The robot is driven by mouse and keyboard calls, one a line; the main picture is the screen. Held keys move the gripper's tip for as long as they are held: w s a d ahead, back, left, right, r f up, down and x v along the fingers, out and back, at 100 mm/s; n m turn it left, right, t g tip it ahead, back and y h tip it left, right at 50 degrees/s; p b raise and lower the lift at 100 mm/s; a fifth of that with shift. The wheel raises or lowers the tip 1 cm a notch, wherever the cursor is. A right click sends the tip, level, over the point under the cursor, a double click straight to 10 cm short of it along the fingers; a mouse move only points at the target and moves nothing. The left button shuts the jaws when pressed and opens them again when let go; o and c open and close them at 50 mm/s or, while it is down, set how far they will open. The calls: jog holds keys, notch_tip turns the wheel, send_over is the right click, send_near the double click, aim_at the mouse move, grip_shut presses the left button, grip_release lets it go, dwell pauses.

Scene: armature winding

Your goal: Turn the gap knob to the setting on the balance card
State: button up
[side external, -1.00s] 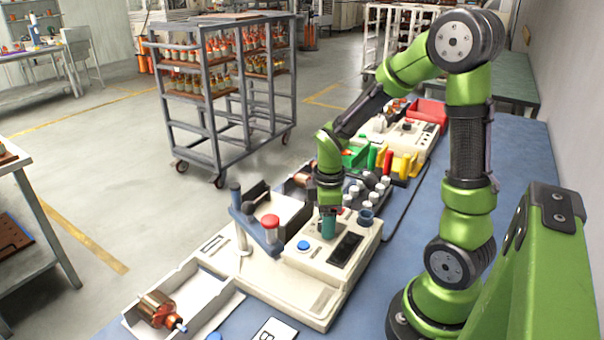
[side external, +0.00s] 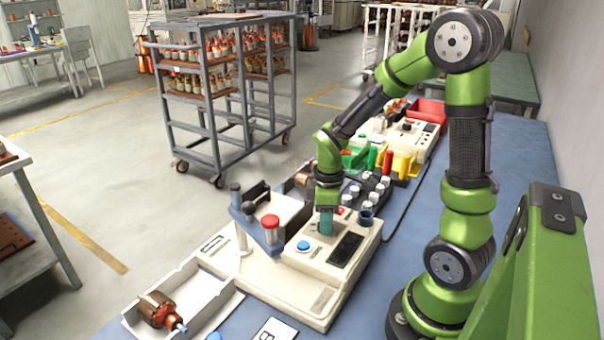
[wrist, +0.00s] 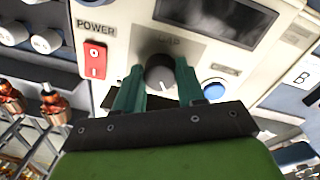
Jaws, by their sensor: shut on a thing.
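The dark round gap knob (wrist: 160,70) sits on the cream machine panel below the dark display, with "GAP" lettering partly readable above it. My gripper (wrist: 158,82) has its two teal fingers on either side of the knob, shut on it. A small pale mark shows on the knob's near side; its exact setting is too blurred to read. In the side view my gripper (side external: 326,222) points down onto the panel and hides the knob. A white card with a "B" (side external: 272,332) lies on the blue bench, cut off by the bottom edge; it also shows in the wrist view (wrist: 302,77).
A red power switch (wrist: 95,60) and a blue button (wrist: 214,90) flank the knob. A copper-wound armature (side external: 160,310) lies in a white tray (side external: 205,292). White-capped parts stand behind the panel.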

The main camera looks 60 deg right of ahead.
jog(key=m, duration=0.4)
jog(key=shift+a+m, duration=0.1)
jog(key=shift+m, duration=1.5)
jog(key=o, duration=1)
jog(key=shift+o, duration=0.2)
notch_tip(320, 180, up, 17)
jog(key=shift+a, duration=0.45)
jog(key=shift+w, duration=0.2)
